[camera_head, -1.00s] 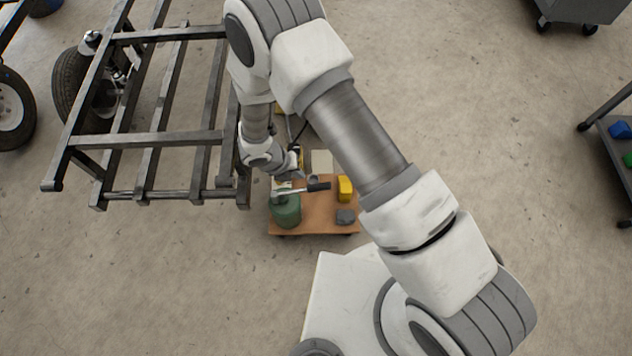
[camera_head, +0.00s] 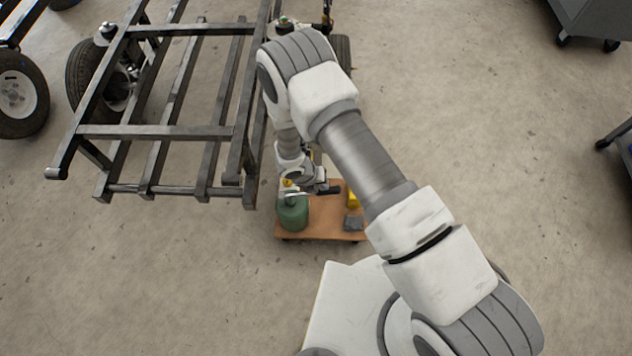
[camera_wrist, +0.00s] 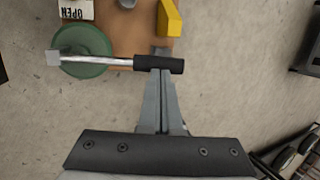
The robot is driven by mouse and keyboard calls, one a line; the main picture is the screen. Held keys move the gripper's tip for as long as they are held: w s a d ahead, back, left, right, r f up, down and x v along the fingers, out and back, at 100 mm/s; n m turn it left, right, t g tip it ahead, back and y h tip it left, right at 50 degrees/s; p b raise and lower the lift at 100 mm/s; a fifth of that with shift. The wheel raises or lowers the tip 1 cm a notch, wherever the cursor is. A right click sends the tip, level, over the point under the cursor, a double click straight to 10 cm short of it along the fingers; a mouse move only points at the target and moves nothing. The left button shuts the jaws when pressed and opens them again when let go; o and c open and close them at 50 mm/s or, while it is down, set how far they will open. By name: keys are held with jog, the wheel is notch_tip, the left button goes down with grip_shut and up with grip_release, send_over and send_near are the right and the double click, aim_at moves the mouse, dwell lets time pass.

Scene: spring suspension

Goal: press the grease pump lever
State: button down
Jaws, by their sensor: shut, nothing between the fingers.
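The grease pump is a green round can (camera_head: 293,216) with a metal lever (camera_head: 298,194) lying roughly level across its top. The lever ends in a black grip (camera_head: 329,190) on the right. In the wrist view the can (camera_wrist: 92,42), the bright lever rod (camera_wrist: 110,60) and the black grip (camera_wrist: 160,65) show clearly. My gripper (camera_wrist: 162,68) is shut and empty, with its fingers at the black grip in the wrist view. Contact with the grip cannot be told. In the head view my gripper (camera_head: 320,184) is close to the grip and partly hides this area.
The pump stands on a brown wooden board (camera_head: 318,233) with a yellow block (camera_head: 353,200) and a grey item (camera_head: 353,223). A dark metal trailer frame (camera_head: 155,132) stands close on the left. Open floor lies right.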

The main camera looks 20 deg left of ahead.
jog(key=shift+x, duration=1)
jog(key=shift+f+b, duration=0.1)
jog(key=shift+b, duration=0.2)
